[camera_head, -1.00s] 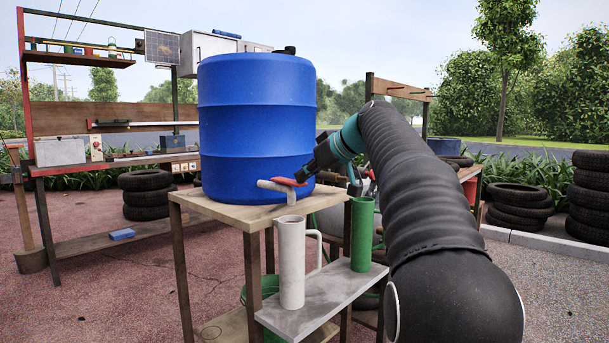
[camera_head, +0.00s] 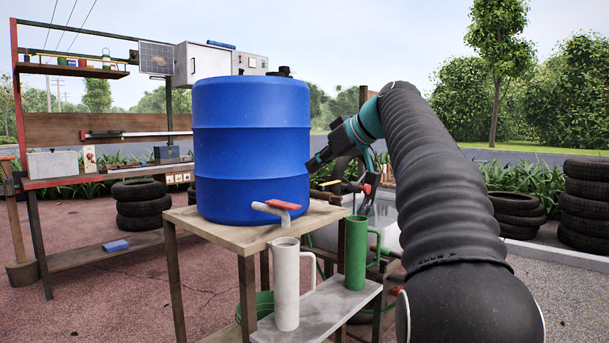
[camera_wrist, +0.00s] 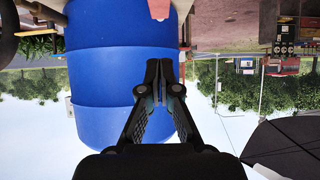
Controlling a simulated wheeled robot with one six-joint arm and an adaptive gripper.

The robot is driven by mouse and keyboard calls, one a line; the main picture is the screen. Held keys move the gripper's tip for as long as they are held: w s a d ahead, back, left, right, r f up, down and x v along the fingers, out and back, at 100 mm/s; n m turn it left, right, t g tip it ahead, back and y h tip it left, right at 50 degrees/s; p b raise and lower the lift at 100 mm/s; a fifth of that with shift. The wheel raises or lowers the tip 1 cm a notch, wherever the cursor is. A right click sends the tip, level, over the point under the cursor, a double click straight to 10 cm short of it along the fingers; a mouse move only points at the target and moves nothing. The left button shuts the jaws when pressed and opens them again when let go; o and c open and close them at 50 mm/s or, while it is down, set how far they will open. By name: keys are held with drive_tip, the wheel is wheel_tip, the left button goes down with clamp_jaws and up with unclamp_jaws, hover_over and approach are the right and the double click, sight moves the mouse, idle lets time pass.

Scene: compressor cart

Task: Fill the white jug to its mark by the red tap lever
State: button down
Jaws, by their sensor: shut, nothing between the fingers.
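The white jug (camera_head: 287,285) stands upright on the grey lower shelf, below the tap spout, its handle to the right. I cannot make out its mark or any water in it. The red tap lever (camera_head: 284,205) sits on a pale tap (camera_head: 268,209) at the front of the blue barrel (camera_head: 250,150). My gripper (camera_head: 310,168) is shut and empty, right of the barrel and above and to the right of the lever, apart from it. In the wrist view my gripper (camera_wrist: 160,66) shows its fingers together in front of the barrel (camera_wrist: 110,70).
A green jug (camera_head: 356,258) stands on the grey shelf (camera_head: 325,308), right of the white jug. The wooden stand (camera_head: 235,235) carries the barrel. A workbench (camera_head: 110,175) is at the left, and tyres (camera_head: 590,200) are stacked at the right.

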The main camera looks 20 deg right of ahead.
drive_tip(key=shift+r+v, duration=0.25)
drive_tip(key=shift+v, duration=1.25)
drive_tip(key=shift+w, duration=0.15)
drive_tip(key=w+d+f+m+h, duration=0.1)
drive_tip(key=d+f+m, duration=0.15)
drive_tip(key=f, duration=0.25)
drive_tip(key=d+f+m+h, duration=0.1)
drive_tip(key=d+f+m, duration=0.1)
drive_tip(key=f+m, duration=0.15)
drive_tip(key=s+a+f+m+g+h, duration=0.2)
drive_tip(key=s+f+g, duration=0.15)
drive_tip(key=f, duration=0.55)
drive_tip(key=s+a+f, duration=0.5)
drive_tip(key=s+f, duration=0.1)
drive_tip(key=s, duration=0.3)
drive_tip(key=s+a+f+n+h, duration=0.1)
drive_tip(key=s+a+f, duration=0.4)
drive_tip(key=s, duration=0.5)
drive_tip(key=s+a+f+n, duration=0.1)
drive_tip(key=s+a+f, duration=0.4)
drive_tip(key=s+f, duration=0.4)
drive_tip(key=shift+s+a+f+g+h, duration=0.15)
drive_tip(key=shift+s+a+g+h, duration=0.25)
drive_tip(key=shift+s, duration=0.3)
